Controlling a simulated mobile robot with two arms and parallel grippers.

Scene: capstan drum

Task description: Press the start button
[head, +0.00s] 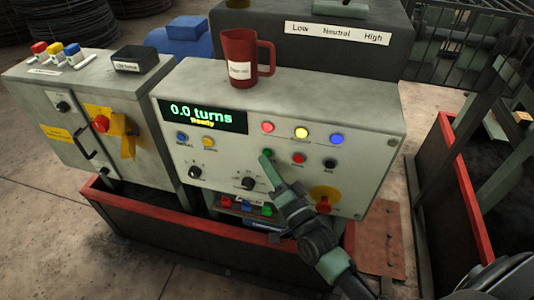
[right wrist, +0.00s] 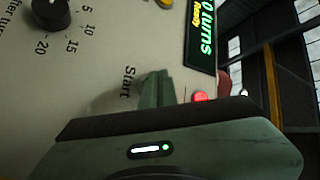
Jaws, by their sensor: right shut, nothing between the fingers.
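The control panel (head: 225,165) is a pale box with a display (head: 203,113) reading "0.0 turns" and "Ready". The green start button (head: 267,153) sits below the red lamp on the panel's face. My right gripper (head: 265,160) is shut and empty, its tips right at the green button; I cannot tell whether they touch it. In the right wrist view, the shut fingers (right wrist: 156,90) point at the panel beside the "Start" label (right wrist: 127,82), and the button is hidden behind them. My left gripper is not in view.
A red button (head: 298,158) and a black button (head: 330,164) sit to the right. A red emergency stop (head: 323,204) on yellow is lower right. Knobs (head: 195,172) are lower left. A red mug (head: 240,60) stands on top. A grey cabinet (head: 85,110) stands left.

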